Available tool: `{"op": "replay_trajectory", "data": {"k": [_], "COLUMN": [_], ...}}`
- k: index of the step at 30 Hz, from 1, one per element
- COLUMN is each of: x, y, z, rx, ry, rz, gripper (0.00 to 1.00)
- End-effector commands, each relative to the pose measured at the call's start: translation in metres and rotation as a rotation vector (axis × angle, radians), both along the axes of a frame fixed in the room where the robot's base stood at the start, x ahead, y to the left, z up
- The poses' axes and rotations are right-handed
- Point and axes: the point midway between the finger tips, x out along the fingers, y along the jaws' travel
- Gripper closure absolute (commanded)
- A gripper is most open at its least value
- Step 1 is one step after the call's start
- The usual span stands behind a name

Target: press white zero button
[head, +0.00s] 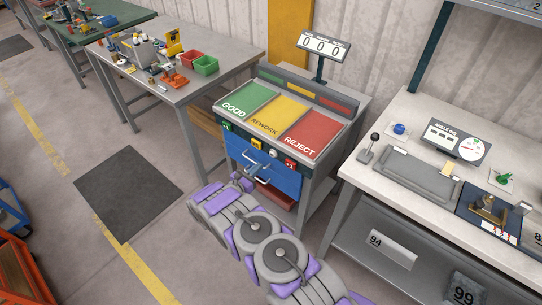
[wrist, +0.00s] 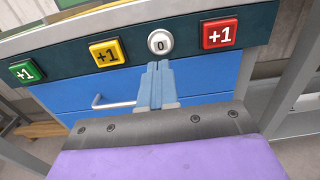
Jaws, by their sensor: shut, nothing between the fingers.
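The white zero button (wrist: 160,42) is round and sits in a dark strip between the yellow +1 button (wrist: 107,54) and the red +1 button (wrist: 220,33). My gripper (wrist: 156,68) is shut and empty, its blue-grey fingertips just below the zero button in the wrist view. I cannot tell whether they touch it. In the head view the white button (head: 273,153) shows small on the front of the sorting station, above the blue drawer (head: 262,172). My gripper (head: 262,182) is in front of that drawer.
A green +1 button (wrist: 25,71) is at the left of the strip. The counter display (head: 322,46) reads 000 above the GOOD, REWORK and REJECT panels. A drawer handle (wrist: 112,102) sticks out below the buttons. A white workbench (head: 420,120) stands close on the right.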

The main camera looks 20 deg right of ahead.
Motion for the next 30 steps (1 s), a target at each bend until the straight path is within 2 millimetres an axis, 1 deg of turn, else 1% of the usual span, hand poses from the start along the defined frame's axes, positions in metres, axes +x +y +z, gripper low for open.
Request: {"op": "replay_trajectory", "data": {"k": [14, 30], "x": [-0.004, -0.033], "y": [0.006, 0.045], "z": [0.000, -0.001], "rx": [-0.001, 0.001], "ry": [0.001, 0.002], "rz": [0.001, 0.002], "gripper": [1.00, 1.00]}}
